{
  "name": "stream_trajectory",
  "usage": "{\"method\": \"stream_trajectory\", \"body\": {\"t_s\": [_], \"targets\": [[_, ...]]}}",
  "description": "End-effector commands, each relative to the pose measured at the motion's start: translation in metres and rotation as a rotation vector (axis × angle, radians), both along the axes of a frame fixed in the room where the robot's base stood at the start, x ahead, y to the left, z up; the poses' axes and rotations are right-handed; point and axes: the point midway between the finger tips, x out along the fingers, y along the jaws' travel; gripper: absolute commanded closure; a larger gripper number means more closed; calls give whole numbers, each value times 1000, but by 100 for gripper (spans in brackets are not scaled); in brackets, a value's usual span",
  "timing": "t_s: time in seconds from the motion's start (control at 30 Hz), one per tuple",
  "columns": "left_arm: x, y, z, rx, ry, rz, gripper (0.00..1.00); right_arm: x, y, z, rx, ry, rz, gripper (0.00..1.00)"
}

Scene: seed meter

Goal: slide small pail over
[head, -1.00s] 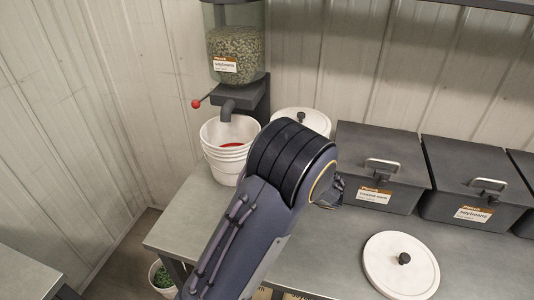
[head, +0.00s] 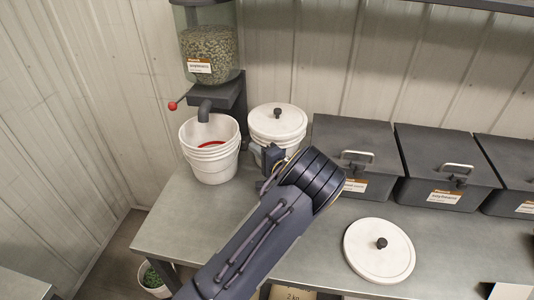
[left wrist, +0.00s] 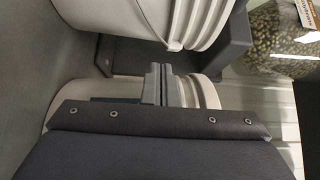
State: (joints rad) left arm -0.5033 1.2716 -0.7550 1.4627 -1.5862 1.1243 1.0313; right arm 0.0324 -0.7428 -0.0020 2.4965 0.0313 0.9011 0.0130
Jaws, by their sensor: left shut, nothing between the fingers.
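A white open pail (head: 209,165), with ridges under its rim and something red inside, stands upright under the spout of the seed dispenser. A white pail with a lid and black knob (head: 277,122) stands just right of it, against the wall. My left gripper (head: 266,163) is shut and empty, in front of the lidded pail and right of the open one. In the left wrist view its fingers (left wrist: 158,83) show together, with the ridged open pail (left wrist: 130,18) at the top and a white rounded surface (left wrist: 204,92) behind them. Contact cannot be told. My right gripper is out of view.
The seed dispenser (head: 208,50) has a red-knobbed lever (head: 173,105). Dark lidded bins (head: 355,145) line the wall to the right. A loose white lid (head: 379,250) lies on the grey bench (head: 185,230). The bench is clear left of my arm.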

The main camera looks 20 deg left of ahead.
Motion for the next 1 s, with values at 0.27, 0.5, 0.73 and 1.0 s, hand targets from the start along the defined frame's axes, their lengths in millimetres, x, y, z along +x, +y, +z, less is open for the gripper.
{"method": "stream_trajectory", "body": {"t_s": [0.27,0.5,0.73,1.0], "targets": [[-13,29,1,1,4,2,100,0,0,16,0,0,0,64],[-14,32,0,0,2,1,100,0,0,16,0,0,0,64],[-15,33,-2,0,2,2,100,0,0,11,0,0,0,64],[-20,48,-2,0,2,2,100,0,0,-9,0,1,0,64]]}}
